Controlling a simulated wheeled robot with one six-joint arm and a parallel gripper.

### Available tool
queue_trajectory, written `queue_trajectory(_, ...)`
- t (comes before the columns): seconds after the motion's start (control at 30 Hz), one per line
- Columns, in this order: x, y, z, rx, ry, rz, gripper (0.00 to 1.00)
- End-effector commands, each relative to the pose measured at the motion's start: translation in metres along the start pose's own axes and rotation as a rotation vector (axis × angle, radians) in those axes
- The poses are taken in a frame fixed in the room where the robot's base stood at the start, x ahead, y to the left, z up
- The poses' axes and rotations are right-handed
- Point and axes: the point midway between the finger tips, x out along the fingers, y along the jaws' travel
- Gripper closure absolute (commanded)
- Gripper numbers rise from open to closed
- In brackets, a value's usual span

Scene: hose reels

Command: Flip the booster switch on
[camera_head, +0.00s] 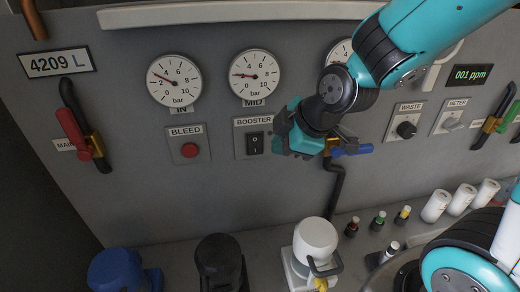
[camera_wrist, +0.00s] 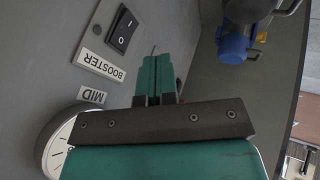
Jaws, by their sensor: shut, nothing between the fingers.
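The booster switch (camera_head: 255,143) is a black rocker marked O and I on a light plate under the label BOOSTER, on the grey panel. It also shows in the wrist view (camera_wrist: 122,30), at the upper left, with its label upside down. My gripper (camera_head: 284,138) is shut and empty, just right of the switch in the head view. In the wrist view its teal fingers (camera_wrist: 154,80) are together and point toward the panel area beside the switch plate. I cannot tell whether they touch the panel; they appear apart from the rocker.
A red BLEED button (camera_head: 190,150) is left of the switch. The MID gauge (camera_head: 254,75) sits above it. A blue-handled valve (camera_head: 355,150) and pipe are right of my gripper. A white pump (camera_head: 315,240) and small bottles stand on the shelf below.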

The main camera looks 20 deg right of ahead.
Motion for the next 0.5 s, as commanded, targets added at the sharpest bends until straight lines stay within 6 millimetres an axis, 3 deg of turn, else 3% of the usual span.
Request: queue_trajectory(0.5, 0.084, -0.001, 0.000, -0.001, -0.002, -0.006, 1.00)
